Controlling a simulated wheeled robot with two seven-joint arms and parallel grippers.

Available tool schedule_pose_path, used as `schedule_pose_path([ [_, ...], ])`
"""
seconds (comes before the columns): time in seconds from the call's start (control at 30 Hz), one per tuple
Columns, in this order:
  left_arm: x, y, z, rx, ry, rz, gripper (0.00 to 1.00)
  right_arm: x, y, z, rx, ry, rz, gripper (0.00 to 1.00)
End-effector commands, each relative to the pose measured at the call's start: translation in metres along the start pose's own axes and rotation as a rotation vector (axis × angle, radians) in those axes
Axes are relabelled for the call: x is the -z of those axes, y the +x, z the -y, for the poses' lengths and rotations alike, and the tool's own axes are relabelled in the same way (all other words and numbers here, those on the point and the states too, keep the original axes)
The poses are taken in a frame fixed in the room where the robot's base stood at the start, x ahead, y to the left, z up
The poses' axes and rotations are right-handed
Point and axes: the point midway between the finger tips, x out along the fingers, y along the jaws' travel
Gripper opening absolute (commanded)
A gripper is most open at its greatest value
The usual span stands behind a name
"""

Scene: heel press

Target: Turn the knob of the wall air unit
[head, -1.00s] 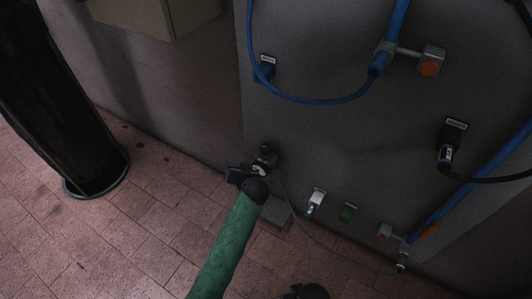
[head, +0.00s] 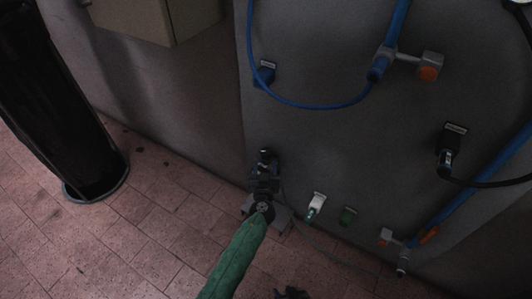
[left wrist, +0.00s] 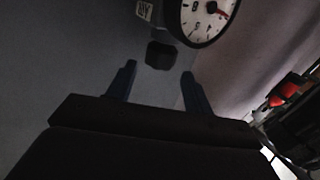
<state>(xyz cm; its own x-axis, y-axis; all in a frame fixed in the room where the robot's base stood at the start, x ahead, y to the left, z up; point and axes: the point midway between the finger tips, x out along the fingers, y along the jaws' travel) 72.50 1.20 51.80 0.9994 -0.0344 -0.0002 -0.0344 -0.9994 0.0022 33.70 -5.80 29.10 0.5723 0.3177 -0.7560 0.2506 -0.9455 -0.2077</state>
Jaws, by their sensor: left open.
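In the left wrist view, the wall air unit shows as a dark block-like knob (left wrist: 160,55), a round white gauge (left wrist: 205,18) and a label (left wrist: 144,10). The open left gripper (left wrist: 158,75) has its fingertips to either side just below the knob in the picture; I see no contact. In the head view, my left gripper (head: 264,174) is at the dark air unit (head: 265,155) low on the wall and covers most of it. The dark tip of my right gripper (head: 292,293) shows at the bottom edge; its fingers are not clear.
A black cylinder (head: 75,110) stands left. The tiled floor between is free.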

Motion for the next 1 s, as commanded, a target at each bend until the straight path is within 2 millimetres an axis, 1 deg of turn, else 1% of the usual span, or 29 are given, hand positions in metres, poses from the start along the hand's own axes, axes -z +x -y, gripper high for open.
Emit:
schedule_pose_path([
  [0.07, 0.003, 0.011, 0.000, 0.001, 0.003, -0.002, 0.52, 0.003, -0.003, 0.001, 0.000, 0.000, 0.001, 0.36],
  [0.3, 0.003, 0.045, 0.000, 0.001, 0.002, -0.001, 0.52, 0.007, -0.009, 0.003, 0.001, 0.000, 0.003, 0.36],
  [0.5, 0.002, 0.064, 0.000, 0.001, 0.001, -0.001, 0.52, 0.009, -0.011, 0.004, 0.002, -0.001, 0.004, 0.36],
  [0.67, 0.001, 0.070, 0.000, 0.001, 0.003, 0.000, 0.52, 0.010, -0.012, 0.004, 0.002, 0.000, 0.004, 0.36],
  [0.9, 0.001, 0.070, 0.000, 0.001, 0.002, 0.000, 0.52, 0.009, -0.012, 0.005, 0.003, 0.000, 0.004, 0.36],
  [0.93, 0.001, 0.070, 0.000, 0.001, 0.002, 0.000, 0.48, 0.009, -0.012, 0.005, 0.003, 0.000, 0.004, 0.36],
  [1.0, 0.001, 0.070, 0.000, 0.001, 0.002, 0.000, 0.34, 0.009, -0.012, 0.005, 0.003, 0.000, 0.004, 0.36],
])
